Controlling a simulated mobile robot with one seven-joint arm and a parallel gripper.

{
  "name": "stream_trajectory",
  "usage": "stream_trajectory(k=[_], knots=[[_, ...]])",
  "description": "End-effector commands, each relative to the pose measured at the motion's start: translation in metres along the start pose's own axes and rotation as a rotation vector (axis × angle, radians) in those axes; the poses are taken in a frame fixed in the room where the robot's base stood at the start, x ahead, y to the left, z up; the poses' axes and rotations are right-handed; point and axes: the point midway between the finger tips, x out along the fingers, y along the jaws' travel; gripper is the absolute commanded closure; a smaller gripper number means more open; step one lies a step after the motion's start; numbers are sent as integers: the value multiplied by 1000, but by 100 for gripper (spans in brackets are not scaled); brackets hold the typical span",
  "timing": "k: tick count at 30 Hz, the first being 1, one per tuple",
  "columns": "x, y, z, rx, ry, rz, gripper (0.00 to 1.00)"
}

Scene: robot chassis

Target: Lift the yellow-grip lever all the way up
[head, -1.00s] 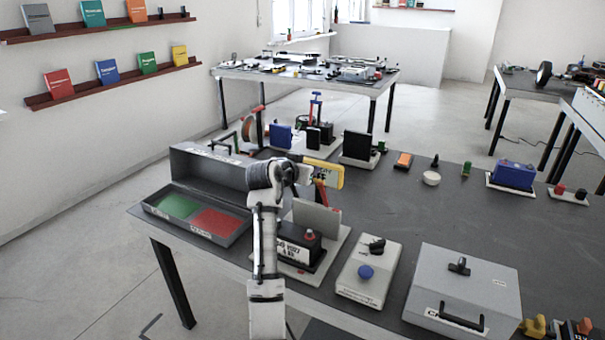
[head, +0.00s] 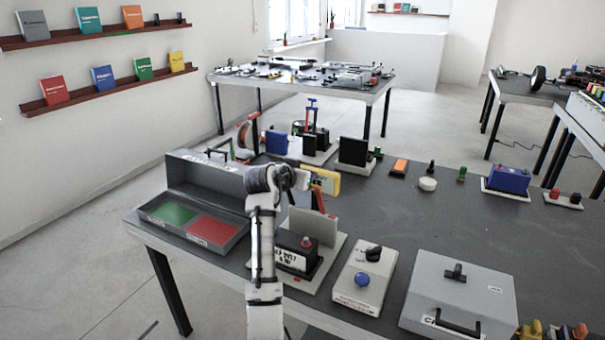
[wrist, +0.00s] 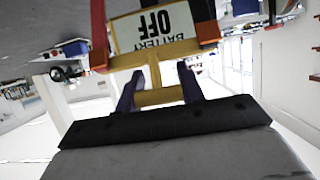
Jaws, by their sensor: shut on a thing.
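The lever's yellow grip (head: 328,182) stands raised above a base unit with a black box and red button (head: 306,242), left of centre in the head view. Its red arm (head: 319,201) runs down behind an upright grey plate. In the wrist view, my gripper (wrist: 158,88) has its two dark fingers around the yellow grip bar (wrist: 160,97), shut on it. A label reading "BATTERY OFF" (wrist: 155,32) appears upside down just beyond the grip. In the head view my wrist hides part of the grip, and the fingertips cannot be made out.
An open grey case (head: 240,212) with green and red panels lies left of my arm. A box with a blue button (head: 345,283) and a grey lidded case (head: 465,285) stand to the right. The grey tabletop (head: 405,225) beyond them has clear room.

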Motion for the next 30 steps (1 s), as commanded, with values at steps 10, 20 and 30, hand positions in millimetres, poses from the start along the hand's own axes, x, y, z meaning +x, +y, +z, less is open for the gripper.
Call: stream_trajectory(k=[10,20,30], knots=[[6,3,11,-4,-23,8,100],[5,3,9,-4,-20,8,53],[-3,1,5,-2,-8,3,53]])
